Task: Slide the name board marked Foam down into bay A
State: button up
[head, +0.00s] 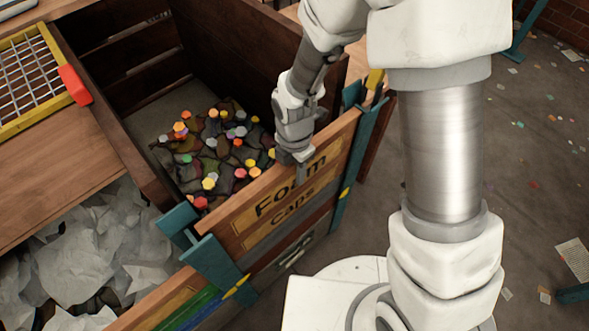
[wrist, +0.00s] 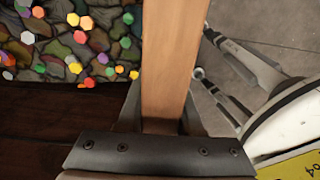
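The name board marked Foam (head: 240,214) is a wooden plank. It stands upright across the front of the crate bay with coloured caps, its ends at two teal posts, left (head: 207,250) and right (head: 352,150). In the wrist view the plank (wrist: 170,60) runs between my fingers (wrist: 162,118), which appear closed on both faces. No letter A is legible.
The dark wooden crate (head: 140,165) behind the board holds colourful caps on dark lumps. A neighbouring bay at lower left holds white crumpled paper (head: 95,240). A yellow-framed grid (head: 35,75) with a red block lies upper left. Littered floor (head: 540,130) is at right.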

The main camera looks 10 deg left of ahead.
grip_shut()
dwell(0.9)
grip_release()
grip_shut()
dwell(0.8)
notch_tip(320, 180, up, 21)
jog(key=p, duration=1.8)
